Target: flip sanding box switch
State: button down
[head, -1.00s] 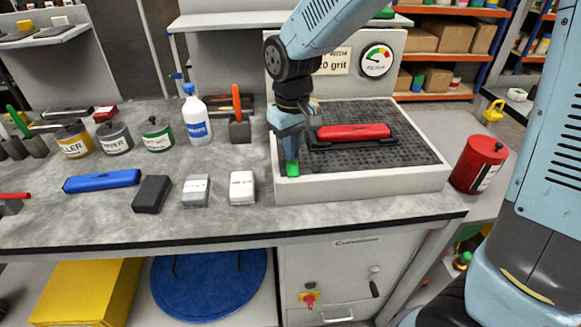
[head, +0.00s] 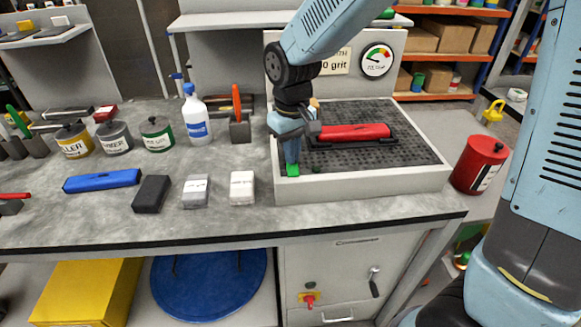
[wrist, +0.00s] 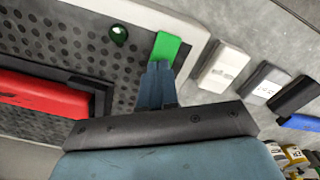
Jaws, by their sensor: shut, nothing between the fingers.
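The sanding box (head: 400,183) has a white rim and a dark perforated top, at the right of the bench. A green rectangular piece (head: 293,170), seemingly its switch, is at the front left corner, right at my fingertips; it also shows in the wrist view (wrist: 167,48). A small round dark green knob or lamp (wrist: 119,35) sits on the perforated top beside it, also in the head view (head: 316,168). My gripper (head: 291,160) points down, shut and empty. Its fingertips (wrist: 158,68) overlap the green piece; I cannot tell whether they touch.
A red sanding tool (head: 353,131) lies on the perforated top, right of my gripper. White (head: 242,187), grey (head: 196,190) and black (head: 152,194) blocks stand to the left on the bench. A red can (head: 480,164) stands right of the box. The front bench strip is clear.

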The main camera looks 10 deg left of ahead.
jog(key=shift+f, duration=0.35)
jog(key=shift+r, duration=0.1)
dwell(0.3)
jog(key=shift+r, duration=3.4)
